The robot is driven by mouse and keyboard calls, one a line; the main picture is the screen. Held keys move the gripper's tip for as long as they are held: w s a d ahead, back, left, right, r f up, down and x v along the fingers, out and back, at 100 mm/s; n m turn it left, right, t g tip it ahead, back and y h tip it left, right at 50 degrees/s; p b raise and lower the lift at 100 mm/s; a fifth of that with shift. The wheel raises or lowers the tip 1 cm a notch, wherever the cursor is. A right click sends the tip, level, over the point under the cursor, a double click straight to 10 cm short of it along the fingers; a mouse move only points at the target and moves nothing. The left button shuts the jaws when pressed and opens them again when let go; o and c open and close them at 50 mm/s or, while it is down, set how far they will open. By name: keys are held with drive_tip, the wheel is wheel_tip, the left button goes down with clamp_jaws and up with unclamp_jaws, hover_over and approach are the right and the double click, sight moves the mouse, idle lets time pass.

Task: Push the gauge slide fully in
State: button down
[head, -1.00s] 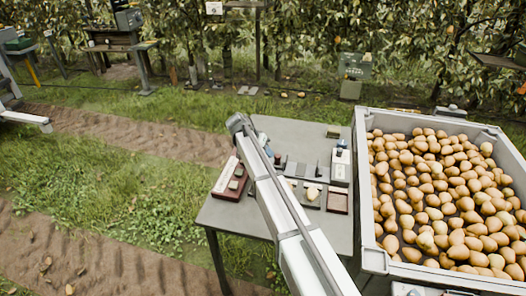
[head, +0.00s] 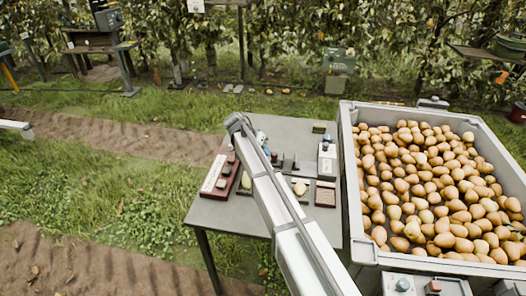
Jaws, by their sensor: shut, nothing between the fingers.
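My arm crosses the work table (head: 222,213) from the bottom right and covers its middle. My gripper (head: 267,151) shows only as a small bluish and dark shape just beyond the arm. It appears shut and empty, and its fingertips are too small to make out clearly. A dark grey fixture (head: 288,165) with a small upright part lies right of the arm, close to the gripper in the picture. It may be the gauge with its slide; I cannot tell how far in the slide is, or whether the gripper touches it.
A white and dark device (head: 327,161) stands to the right. A pear (head: 300,188) lies in front of the fixture, beside a maroon tray (head: 325,196). A red and white tray (head: 213,178) lies left of the arm. A large grey crate (head: 349,190) full of pears stands at the right.

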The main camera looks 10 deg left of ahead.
drive_tip(key=shift+d, duration=0.35)
